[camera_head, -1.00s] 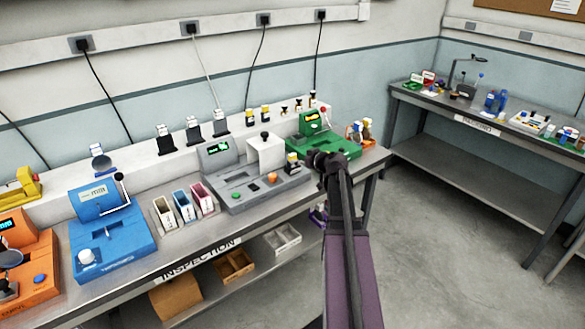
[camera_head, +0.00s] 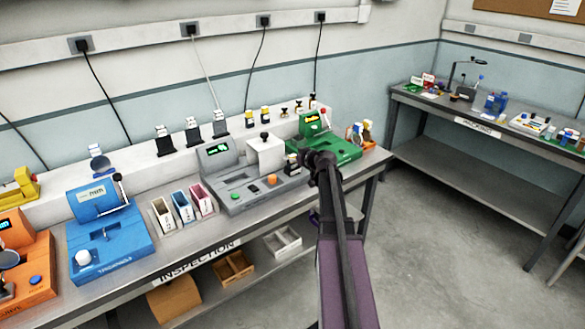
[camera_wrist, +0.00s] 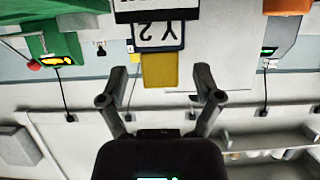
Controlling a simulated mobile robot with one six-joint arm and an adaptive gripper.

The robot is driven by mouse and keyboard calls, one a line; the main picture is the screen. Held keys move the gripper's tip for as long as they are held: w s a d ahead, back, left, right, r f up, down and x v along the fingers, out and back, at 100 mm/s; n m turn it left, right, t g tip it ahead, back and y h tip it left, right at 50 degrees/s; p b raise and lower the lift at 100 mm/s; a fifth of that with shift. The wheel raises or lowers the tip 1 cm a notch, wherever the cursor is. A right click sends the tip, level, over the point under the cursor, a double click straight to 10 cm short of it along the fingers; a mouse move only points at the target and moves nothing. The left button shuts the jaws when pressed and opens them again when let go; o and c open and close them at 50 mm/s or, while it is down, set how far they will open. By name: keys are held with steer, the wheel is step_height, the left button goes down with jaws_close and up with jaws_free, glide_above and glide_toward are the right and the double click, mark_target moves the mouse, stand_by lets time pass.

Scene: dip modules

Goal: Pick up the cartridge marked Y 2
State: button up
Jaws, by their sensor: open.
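The cartridge marked Y 2 (camera_wrist: 158,37) shows upside down at the top middle of the wrist view, with a white label, a dark body and a yellow end (camera_wrist: 160,71). In the head view it is a small dark-and-white piece (camera_head: 292,165) at the right end of the grey device, just left of my gripper (camera_head: 318,162). In the wrist view my gripper (camera_wrist: 160,75) is open, with one finger on each side of the yellow end. I see gaps on both sides, and I cannot tell the depth between them.
The grey device (camera_head: 236,195) and the green device (camera_head: 335,148) stand close by on the inspection bench. Three coloured bins (camera_head: 182,207) and a blue device (camera_head: 110,240) are further left. Several small cartridges stand on the ledge behind. Open floor (camera_head: 430,250) lies to the right.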

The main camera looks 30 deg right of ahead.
steer(key=shift+w+f, duration=0.2)
steer(key=shift+w, duration=0.2)
jaws_close()
stand_by(0.4)
